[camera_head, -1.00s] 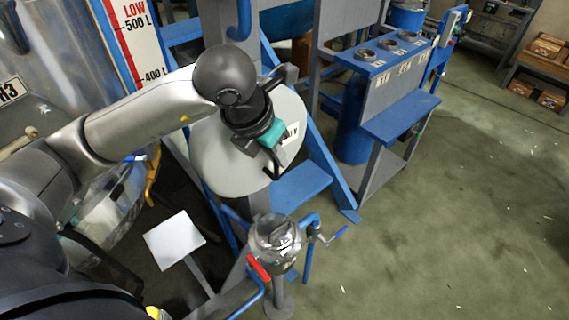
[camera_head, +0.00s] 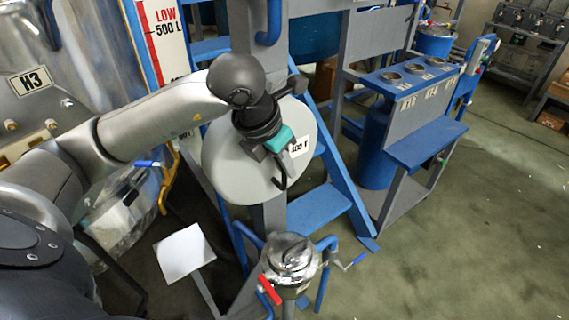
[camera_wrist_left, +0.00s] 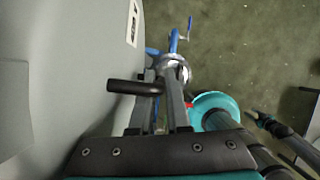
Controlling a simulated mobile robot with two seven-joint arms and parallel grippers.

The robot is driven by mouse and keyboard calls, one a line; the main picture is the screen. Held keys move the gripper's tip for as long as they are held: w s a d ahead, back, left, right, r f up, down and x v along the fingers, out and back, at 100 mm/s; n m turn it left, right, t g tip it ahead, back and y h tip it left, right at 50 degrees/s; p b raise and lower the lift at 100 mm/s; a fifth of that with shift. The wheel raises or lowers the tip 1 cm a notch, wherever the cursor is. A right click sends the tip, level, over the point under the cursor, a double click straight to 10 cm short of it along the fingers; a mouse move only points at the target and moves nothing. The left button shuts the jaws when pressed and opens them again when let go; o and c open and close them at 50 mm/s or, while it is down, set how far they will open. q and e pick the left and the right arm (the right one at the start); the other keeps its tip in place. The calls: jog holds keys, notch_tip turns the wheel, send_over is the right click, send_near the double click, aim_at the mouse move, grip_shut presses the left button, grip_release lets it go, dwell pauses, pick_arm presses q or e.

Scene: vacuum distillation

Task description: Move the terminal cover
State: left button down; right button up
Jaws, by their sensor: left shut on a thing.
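The terminal cover is a large round pale grey disc (camera_head: 235,175) with a small white label, in the middle of the head view. It hangs upright in front of a grey post, and its grey face (camera_wrist_left: 65,60) fills the left of the left wrist view. My left gripper (camera_head: 279,160) is at the cover's right part. In the left wrist view, its fingers (camera_wrist_left: 160,105) are shut on the dark handle (camera_wrist_left: 130,87) that sticks out from the cover. The cover's back side is hidden.
A steel pot with a red-handled valve (camera_head: 291,256) stands below the cover. A white square plate (camera_head: 184,252) on a stand is to its left. Blue steps (camera_head: 318,208) and a blue-and-grey bench (camera_head: 425,142) stand to the right. The green floor at right is open.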

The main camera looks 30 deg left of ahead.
pick_arm(q)
jog(key=c, duration=0.8)
grip_release()
jog(key=shift+f, duration=0.1)
jog(key=p+v, duration=0.3)
jog(key=v, duration=1.2)
